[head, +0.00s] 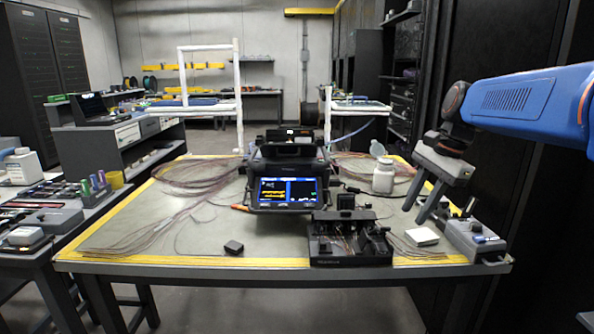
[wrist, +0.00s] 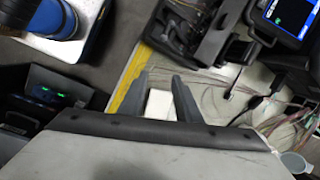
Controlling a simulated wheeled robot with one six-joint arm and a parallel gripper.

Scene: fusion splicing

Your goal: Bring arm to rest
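My blue arm (head: 530,100) reaches in from the right in the head view. My gripper (head: 415,215) hangs over the right side of the worktable (head: 205,235), fingers pointing down. In the wrist view my gripper (wrist: 160,77) shows two dark fingers apart with nothing held between them. A small white pad (head: 422,236) lies on the table below. It appears between the fingers in the wrist view (wrist: 160,104), but in the head view the gripper is above and apart from it.
The fusion splicer (head: 287,165) with its lit screen stands mid-table. A black tool tray (head: 348,245) is at the front edge, a white jar (head: 383,176) behind, and a grey device (head: 475,240) at the right corner. Loose fibres (head: 130,220) spread left. A small black box (head: 233,247) lies in front.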

